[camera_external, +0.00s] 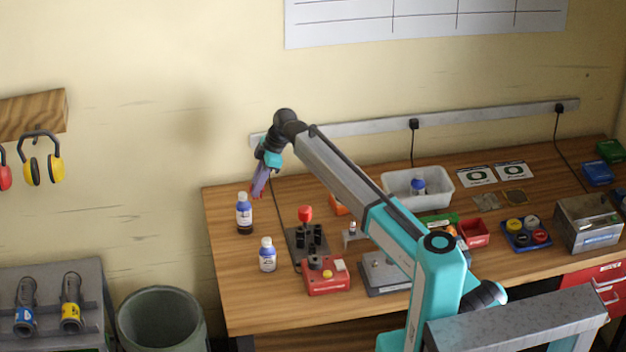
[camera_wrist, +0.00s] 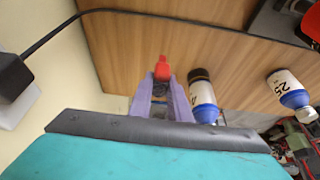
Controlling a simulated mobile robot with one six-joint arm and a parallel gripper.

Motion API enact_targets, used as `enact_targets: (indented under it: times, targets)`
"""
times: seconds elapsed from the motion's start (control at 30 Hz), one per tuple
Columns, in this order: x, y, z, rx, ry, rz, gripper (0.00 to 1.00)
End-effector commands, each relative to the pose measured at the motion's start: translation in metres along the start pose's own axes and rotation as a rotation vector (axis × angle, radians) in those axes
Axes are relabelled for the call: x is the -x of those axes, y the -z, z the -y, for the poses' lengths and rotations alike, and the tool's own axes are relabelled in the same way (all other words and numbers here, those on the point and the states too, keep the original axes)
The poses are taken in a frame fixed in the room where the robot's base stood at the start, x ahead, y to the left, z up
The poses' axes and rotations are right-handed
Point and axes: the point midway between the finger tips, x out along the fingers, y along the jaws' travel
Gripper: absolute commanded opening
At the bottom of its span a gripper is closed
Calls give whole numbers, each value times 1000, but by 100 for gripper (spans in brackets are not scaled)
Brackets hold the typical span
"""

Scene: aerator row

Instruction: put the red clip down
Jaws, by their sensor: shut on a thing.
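The red clip (camera_wrist: 162,66) shows in the wrist view between the tips of the lavender fingers of my gripper (camera_wrist: 162,82). The gripper is shut on it. In the external view my gripper (camera_external: 259,184) hangs pointing down near the back left of the wooden bench (camera_external: 268,202), apparently above its surface. The clip is too small to make out there. Much of the clip's lower part is hidden by the fingers in the wrist view.
A white tray (camera_external: 400,205) is at the back. A power rail (camera_external: 350,127) runs along the wall.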

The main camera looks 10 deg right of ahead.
Motion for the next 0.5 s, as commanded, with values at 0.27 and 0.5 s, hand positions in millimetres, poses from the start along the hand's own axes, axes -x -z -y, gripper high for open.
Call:
enact_targets:
  times: [0.27,0.5]
  targets:
    - [-6,10,-21,0,0,0,0]
    - [-6,10,-21,0,0,0,0]
